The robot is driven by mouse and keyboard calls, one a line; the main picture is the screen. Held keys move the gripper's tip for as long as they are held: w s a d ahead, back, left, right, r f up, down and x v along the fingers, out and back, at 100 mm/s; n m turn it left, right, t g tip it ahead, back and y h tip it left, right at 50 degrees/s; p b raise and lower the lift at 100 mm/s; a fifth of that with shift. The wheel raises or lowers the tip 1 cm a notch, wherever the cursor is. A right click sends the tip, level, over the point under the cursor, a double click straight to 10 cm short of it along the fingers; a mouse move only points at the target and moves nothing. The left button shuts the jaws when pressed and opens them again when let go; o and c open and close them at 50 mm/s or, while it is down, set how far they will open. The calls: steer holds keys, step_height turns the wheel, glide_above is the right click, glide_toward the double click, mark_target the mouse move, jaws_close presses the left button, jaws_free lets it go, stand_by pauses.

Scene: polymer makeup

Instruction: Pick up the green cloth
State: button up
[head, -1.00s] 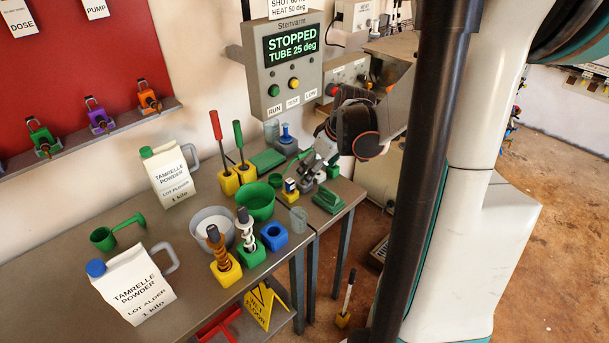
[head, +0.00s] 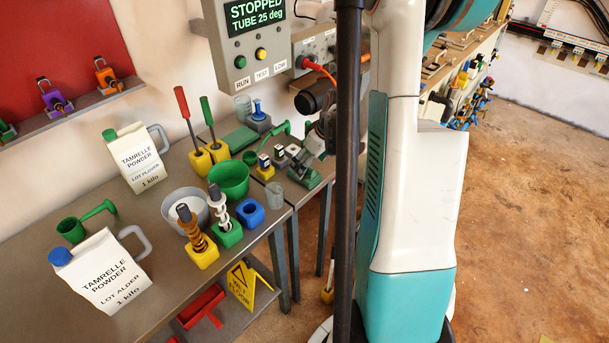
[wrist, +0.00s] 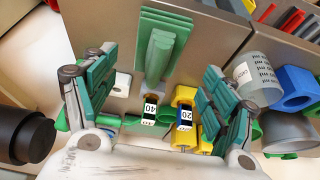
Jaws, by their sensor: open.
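My gripper (head: 306,152) is over the bench's right end, partly hidden by a dark post. In the wrist view my gripper (wrist: 155,88) is open and empty, its green-padded fingers wide apart. The cloth lies ahead of the fingers, its ridge reaching toward the gap between them.
A clear beaker (wrist: 258,72) and blue holder (wrist: 298,88) are on the right. A green bowl (head: 229,180) stands left of the gripper; the control box (head: 246,50) rises behind.

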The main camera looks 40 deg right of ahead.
steer(key=b+x, duration=0.2)
steer(key=x, duration=0.3)
steer(key=shift+w+d, duration=0.1)
steer(key=shift+d, duration=0.1)
steer(key=c, duration=1.2)
steer(key=shift+r, duration=0.1)
steer(key=shift+c, duration=0.3)
step_height(320, 180, up, 20)
steer(key=p, duration=0.6)
steer(key=o, duration=0.3)
steer(key=shift+c, duration=0.4)
